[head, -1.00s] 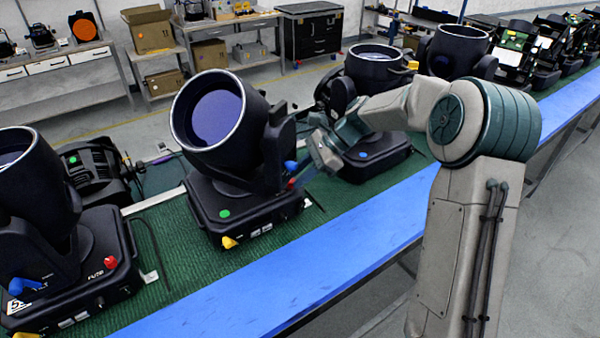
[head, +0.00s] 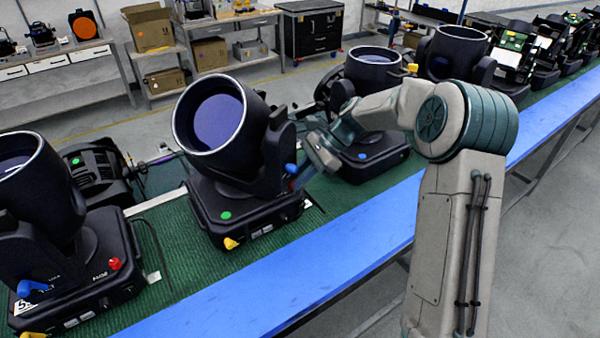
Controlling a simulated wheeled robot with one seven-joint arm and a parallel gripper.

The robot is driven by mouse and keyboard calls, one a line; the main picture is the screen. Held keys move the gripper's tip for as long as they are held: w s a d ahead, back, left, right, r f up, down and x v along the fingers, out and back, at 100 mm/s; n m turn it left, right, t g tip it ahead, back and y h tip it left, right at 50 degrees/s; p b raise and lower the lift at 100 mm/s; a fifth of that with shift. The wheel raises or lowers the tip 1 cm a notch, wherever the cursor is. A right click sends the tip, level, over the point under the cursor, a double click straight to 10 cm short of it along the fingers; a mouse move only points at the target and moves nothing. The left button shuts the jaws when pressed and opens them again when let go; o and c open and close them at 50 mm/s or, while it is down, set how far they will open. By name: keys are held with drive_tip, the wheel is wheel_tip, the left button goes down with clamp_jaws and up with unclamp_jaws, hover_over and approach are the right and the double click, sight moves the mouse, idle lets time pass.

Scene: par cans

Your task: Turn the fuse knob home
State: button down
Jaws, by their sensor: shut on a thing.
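The middle par can (head: 212,112) stands on its black base (head: 222,205) on the green belt, its lens tilted up. A blue knob (head: 290,168) is on its right side and a yellow knob (head: 231,243) on its front. My gripper (head: 297,182) reaches in from the right at the right end of this base. It is shut on the fuse knob (head: 291,185), of which only a speck of red shows; the fingertips are small and mostly hidden. How far the knob is turned cannot be seen.
The left par can (head: 42,187) has its own red knob (head: 115,263) beside FUSE lettering. Another par can (head: 372,78) stands just behind my forearm. A blue strip (head: 270,290) edges the belt and is clear. Shelves and boxes stand at the back.

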drive_tip(key=shift+r, duration=0.1)
drive_tip(key=c, duration=1.6)
unclamp_jaws()
drive_tip(key=b+v, duration=0.2)
drive_tip(key=v, duration=1.1)
drive_tip(key=shift+w+d+r, duration=0.15)
drive_tip(key=shift+d+r, duration=0.1)
drive_tip(key=shift+d, duration=0.05)
drive_tip(key=s+d+f+n+t+h, duration=0.1)
drive_tip(key=s+n, duration=0.3)
drive_tip(key=s, duration=0.6)
drive_tip(key=s+d+f+n+t+h, duration=0.1)
drive_tip(key=s+d+n+t+h, duration=0.2)
drive_tip(key=s, duration=0.7)
drive_tip(key=s+d+f+n+t+h, duration=0.1)
drive_tip(key=s+d+n+t+h, duration=0.1)
drive_tip(key=s+n, duration=0.4)
drive_tip(key=shift+s+d+f+t+h, duration=0.2)
drive_tip(key=shift+s+h, duration=0.4)
drive_tip(key=shift+s, duration=0.6)
drive_tip(key=shift+s+d+r+t+h, duration=0.1)
drive_tip(key=shift+s+t+h, duration=0.35)
drive_tip(key=shift+s, duration=0.8)
